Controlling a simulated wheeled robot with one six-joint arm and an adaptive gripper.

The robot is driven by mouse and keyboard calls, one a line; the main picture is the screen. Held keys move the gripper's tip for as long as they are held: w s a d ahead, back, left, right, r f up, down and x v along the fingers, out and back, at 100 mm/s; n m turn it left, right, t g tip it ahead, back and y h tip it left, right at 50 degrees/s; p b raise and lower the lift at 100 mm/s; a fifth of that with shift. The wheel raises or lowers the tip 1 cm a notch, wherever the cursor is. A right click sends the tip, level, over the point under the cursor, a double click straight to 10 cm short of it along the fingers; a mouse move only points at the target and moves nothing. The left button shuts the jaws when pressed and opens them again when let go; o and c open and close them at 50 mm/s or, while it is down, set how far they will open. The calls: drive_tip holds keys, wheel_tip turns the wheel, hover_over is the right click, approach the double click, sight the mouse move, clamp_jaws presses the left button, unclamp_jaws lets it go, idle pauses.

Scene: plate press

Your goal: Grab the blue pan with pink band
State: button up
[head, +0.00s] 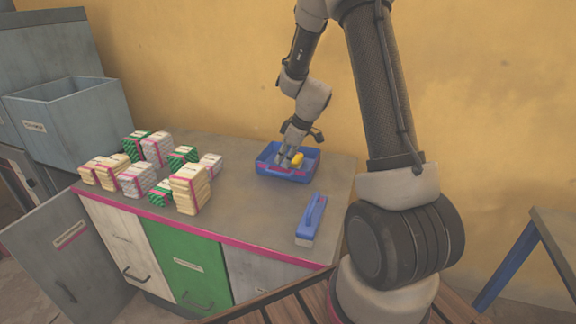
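A blue pan (268,172) sits on the grey counter top near the wall, with a small patch of pink on it. A small yellow thing (297,159) shows inside its rim. My gripper (287,161) points down over the pan, with its fingertips at or inside the rim. The fingers are small and partly merge with the pan and the yellow thing, so I cannot tell whether they are open, shut or touching anything. A long, narrow blue object (312,217) with a pinkish stripe and a grey end lies nearer the counter's right front edge.
Several banded stacks in cream, grey and green stand on the counter's left half, including a tall cream stack (190,188). A grey-blue bin (70,118) stands at the left. Bare counter (250,215) lies between the stacks and the long blue object.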

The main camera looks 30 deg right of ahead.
drive_tip(key=x, duration=0.3)
drive_tip(key=shift+f, duration=0.3)
drive_tip(key=shift+c, duration=0.4)
clamp_jaws()
drive_tip(key=shift+r, duration=0.1)
